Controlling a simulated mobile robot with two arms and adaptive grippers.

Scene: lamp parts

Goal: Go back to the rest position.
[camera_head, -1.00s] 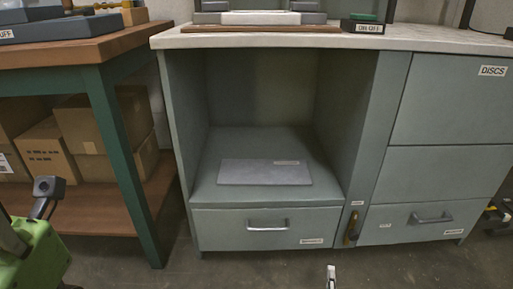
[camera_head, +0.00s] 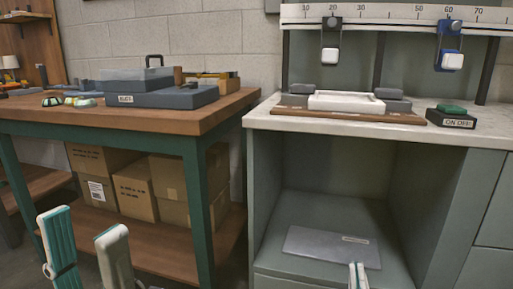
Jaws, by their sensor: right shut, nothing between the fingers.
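My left gripper (camera_head: 84,224) shows at the lower left, in front of the wooden workbench (camera_head: 222,106). Its two pale fingers with teal sides stand upright and well apart, with nothing between them. My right gripper (camera_head: 357,268) shows only as small pale fingertips at the bottom edge, in front of the open cabinet (camera_head: 262,200). Its fingertips are together and hold nothing. The rest of both arms is out of view.
The workbench carries a blue-grey case (camera_head: 150,97), with cardboard boxes (camera_head: 135,190) on its lower shelf. A white tray (camera_head: 346,102) and an on/off switch box (camera_head: 452,118) sit on the cabinet top, below a ruled rail (camera_head: 395,14). A grey plate (camera_head: 325,246) lies inside the cabinet.

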